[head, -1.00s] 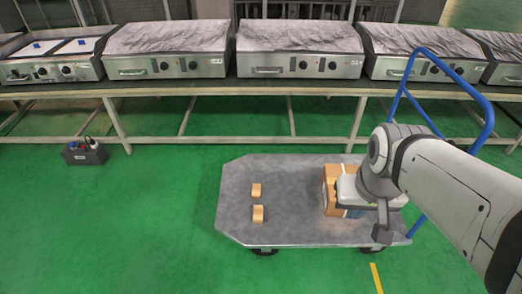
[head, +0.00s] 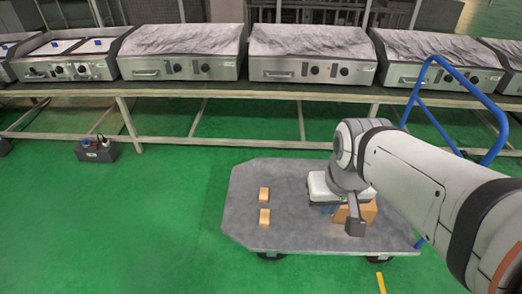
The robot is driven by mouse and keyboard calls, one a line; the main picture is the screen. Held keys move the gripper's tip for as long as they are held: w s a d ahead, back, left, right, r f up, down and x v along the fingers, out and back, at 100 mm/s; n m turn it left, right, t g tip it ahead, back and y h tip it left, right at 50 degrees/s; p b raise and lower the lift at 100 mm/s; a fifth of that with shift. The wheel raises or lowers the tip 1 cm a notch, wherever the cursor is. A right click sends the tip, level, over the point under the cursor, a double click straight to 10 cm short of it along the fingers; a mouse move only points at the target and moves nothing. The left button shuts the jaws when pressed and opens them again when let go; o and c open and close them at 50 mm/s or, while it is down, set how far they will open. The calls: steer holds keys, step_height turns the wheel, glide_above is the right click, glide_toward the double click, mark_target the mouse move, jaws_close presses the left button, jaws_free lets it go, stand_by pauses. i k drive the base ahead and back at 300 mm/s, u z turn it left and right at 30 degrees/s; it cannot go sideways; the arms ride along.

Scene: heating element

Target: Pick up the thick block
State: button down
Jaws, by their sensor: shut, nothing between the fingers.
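A large tan-orange block (head: 368,212) stands on the grey cart deck (head: 290,235), toward its right side. My wrist and gripper hide part of it. Two smaller tan blocks, an upper one (head: 264,195) and a lower one (head: 264,217), lie on the left part of the deck, apart from each other. My gripper (head: 326,208) is shut and empty, just left of the large block and right of the small ones. Its fingers are mostly hidden, and I cannot tell whether it touches the large block.
The cart's blue handle (head: 490,110) rises at the right, close to my arm. A long bench (head: 160,90) with several steel griddle units stands behind the cart. A dark box (head: 97,150) sits on the green floor at left. The deck's middle is clear.

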mark_target(265, 218)
steer(key=i, duration=0.45)
steer(key=u, duration=0.9)
steer(key=k, duration=0.6)
steer(key=z, duration=0.45)
steer(key=i, duration=0.45)
steer(key=z, duration=1.55)
